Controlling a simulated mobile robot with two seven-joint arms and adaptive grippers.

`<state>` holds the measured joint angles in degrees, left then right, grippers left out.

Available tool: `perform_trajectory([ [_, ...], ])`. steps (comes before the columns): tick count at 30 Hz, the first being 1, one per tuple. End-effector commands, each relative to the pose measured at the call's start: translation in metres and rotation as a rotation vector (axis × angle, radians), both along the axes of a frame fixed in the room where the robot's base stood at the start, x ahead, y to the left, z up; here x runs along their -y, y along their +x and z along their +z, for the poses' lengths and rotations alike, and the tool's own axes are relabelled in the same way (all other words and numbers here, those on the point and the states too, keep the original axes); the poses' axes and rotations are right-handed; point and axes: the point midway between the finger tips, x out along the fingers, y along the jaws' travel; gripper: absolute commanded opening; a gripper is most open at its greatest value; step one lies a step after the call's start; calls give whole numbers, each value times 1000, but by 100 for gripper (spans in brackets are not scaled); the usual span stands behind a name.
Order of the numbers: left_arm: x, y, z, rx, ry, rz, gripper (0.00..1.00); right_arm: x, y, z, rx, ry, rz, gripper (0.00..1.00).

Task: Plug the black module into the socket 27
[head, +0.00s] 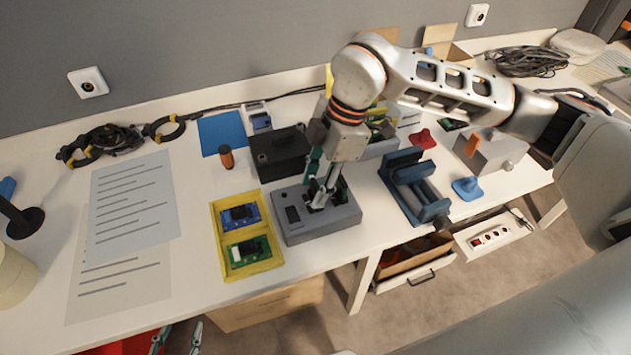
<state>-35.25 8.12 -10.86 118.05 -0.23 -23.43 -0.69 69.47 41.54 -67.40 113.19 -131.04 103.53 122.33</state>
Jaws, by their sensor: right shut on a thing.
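A grey box (340,227) with a small dark window (293,214) stands near the table's front edge. My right gripper (320,203) points down over its top. It is shut on a small dark piece, which appears to be the black module; the fingers hide most of it. I cannot tell whether the piece touches the box or sits in it. No socket number is readable, and socket 27 cannot be made out under the gripper. My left gripper (178,341) shows only its fingertips at the bottom edge, apart and empty, below the table's front edge.
A yellow tray (247,271) with blue and green boards lies left of the grey box. A black box (280,152) stands behind it. A blue vise (410,188) is close on the right. Paper sheets (132,208) cover the left side of the table.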

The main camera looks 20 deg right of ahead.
Motion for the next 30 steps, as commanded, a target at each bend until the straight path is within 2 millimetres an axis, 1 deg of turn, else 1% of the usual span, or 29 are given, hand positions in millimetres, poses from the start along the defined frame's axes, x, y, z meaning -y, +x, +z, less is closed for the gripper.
perform_trajectory([
  [6, 0, 0, 0, 0, 0, 0, 40, 0, 0, 0, 0, 0, 0, 21],
  [7, 0, 0, 0, 0, 0, 0, 40, 0, 0, 0, 0, 0, 0, 43],
  [8, 0, 0, 0, 0, 0, 0, 40, 0, 0, 0, 0, 0, 0, 51],
  [9, 0, 0, 0, 0, 0, 0, 40, 0, 0, 0, 0, 0, 0, 55],
  [18, 0, -1, -1, -3, 0, -1, 40, 0, 0, 0, 0, 0, 0, 55],
  [21, 0, -2, -2, -3, 0, -1, 40, 1, 1, 5, 2, 1, 0, 55],
  [23, 0, -1, -1, -3, 0, -1, 40, 3, 1, 11, 4, 1, 0, 55],
  [26, 0, -1, -1, -2, 0, 0, 40, 8, 2, 25, 5, 0, -1, 55],
  [30, 0, -1, -1, -1, 0, -1, 40, 17, 2, 54, 7, 0, -2, 55],
])
